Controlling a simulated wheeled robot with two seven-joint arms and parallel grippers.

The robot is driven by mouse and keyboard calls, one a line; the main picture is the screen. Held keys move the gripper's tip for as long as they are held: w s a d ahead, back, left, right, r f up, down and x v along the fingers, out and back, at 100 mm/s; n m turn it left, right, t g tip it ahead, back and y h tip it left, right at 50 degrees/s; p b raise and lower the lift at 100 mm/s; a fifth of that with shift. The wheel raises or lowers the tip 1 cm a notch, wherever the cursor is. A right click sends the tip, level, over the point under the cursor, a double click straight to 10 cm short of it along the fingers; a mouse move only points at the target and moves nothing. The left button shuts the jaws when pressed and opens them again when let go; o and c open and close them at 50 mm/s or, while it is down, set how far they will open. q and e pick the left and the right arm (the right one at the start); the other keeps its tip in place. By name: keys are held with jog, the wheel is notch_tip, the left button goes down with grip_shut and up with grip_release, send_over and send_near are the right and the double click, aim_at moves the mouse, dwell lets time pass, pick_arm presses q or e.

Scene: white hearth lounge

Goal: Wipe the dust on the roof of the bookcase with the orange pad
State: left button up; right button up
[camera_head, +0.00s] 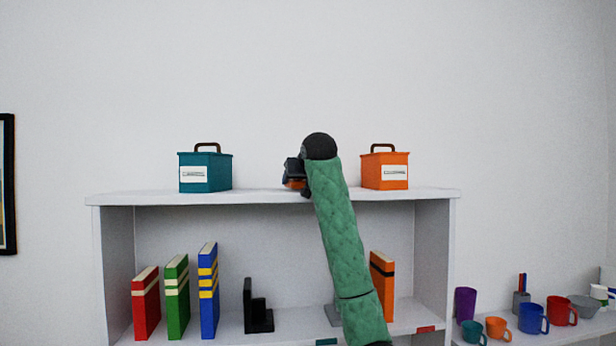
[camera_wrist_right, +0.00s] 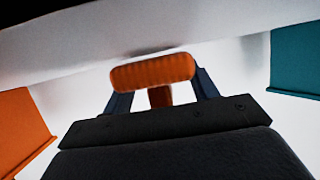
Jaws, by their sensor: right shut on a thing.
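The white bookcase roof (camera_head: 258,196) runs across the middle of the head view. My right gripper (camera_head: 294,172) is over it, between the two boxes, with my green-sleeved arm reaching up from below. It is shut on the orange pad (camera_head: 294,184), of which only a small part shows there. No dust can be made out. My left gripper is out of view.
A teal box (camera_head: 205,170) stands on the roof to the left and an orange box (camera_head: 386,170) to the right, near my arm. Books (camera_head: 207,290) and a black bookend (camera_head: 256,308) stand on the shelf below. Mugs (camera_head: 532,316) stand at lower right.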

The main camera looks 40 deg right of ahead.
jog(key=shift+w+a+p, duration=0.35)
jog(key=shift+w+a, duration=0.65)
jog(key=shift+a, duration=0.5)
jog(key=shift+w+a+p, duration=0.35)
jog(key=shift+w+a, duration=0.6)
jog(key=shift+a, duration=0.6)
jog(key=shift+w+a+p, duration=0.35)
jog(key=shift+w+a, duration=0.65)
jog(key=shift+a, duration=0.5)
